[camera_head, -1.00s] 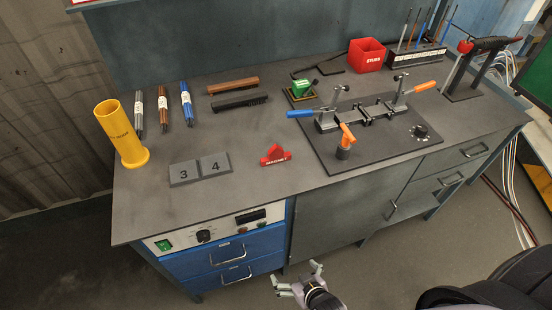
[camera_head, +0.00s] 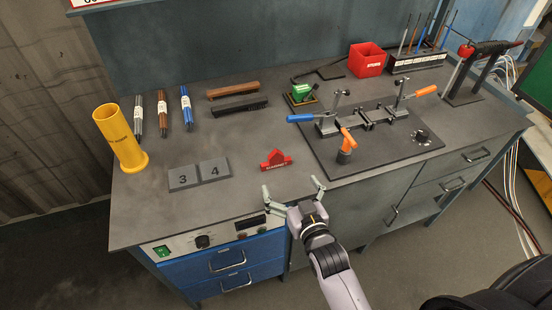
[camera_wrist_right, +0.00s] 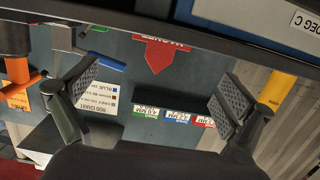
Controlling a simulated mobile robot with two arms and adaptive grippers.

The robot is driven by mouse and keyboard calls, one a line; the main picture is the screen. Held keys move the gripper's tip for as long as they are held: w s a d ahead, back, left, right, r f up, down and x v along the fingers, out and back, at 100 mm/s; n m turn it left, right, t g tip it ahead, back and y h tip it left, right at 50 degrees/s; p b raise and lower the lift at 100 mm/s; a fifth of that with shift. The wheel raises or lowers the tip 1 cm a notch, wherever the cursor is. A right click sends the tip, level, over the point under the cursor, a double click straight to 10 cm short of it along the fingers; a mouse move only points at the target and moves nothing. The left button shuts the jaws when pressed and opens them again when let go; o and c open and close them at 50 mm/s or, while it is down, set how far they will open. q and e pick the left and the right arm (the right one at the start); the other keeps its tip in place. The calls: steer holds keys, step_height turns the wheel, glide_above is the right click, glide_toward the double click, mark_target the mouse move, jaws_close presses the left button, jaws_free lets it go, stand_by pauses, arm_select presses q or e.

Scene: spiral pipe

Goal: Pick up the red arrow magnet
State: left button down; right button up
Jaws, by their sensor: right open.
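The red arrow magnet (camera_head: 276,161) lies on the dark grey bench top, near the front edge and left of the clamp plate. My right gripper (camera_head: 292,187) is open and empty at the bench's front edge, its fingers spread on the near side of the magnet and apart from it. In the right wrist view the magnet (camera_wrist_right: 156,52) shows at the top, partly cut by a dark edge, between the two spread fingers (camera_wrist_right: 157,92). My left gripper is not in view.
A yellow tube (camera_head: 120,140) stands at the far left. The bench around the magnet is clear.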

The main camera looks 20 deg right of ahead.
mark_target(277, 162)
steer(key=w, duration=0.5)
steer(key=shift+w+a+f+p, duration=0.1)
steer(key=shift+w+f+p, duration=0.2)
steer(key=shift+f, duration=0.1)
steer(key=shift+w, duration=0.3)
steer(key=shift+w+a+f+p, duration=0.15)
steer(key=shift+w+p, duration=0.15)
steer(key=shift+w, duration=0.85)
steer(key=shift+w+f+p, duration=0.1)
steer(key=shift+w+p, duration=0.2)
steer(key=shift+w, duration=0.85)
steer(key=shift+r, duration=0.1)
steer(key=c, duration=1.5)
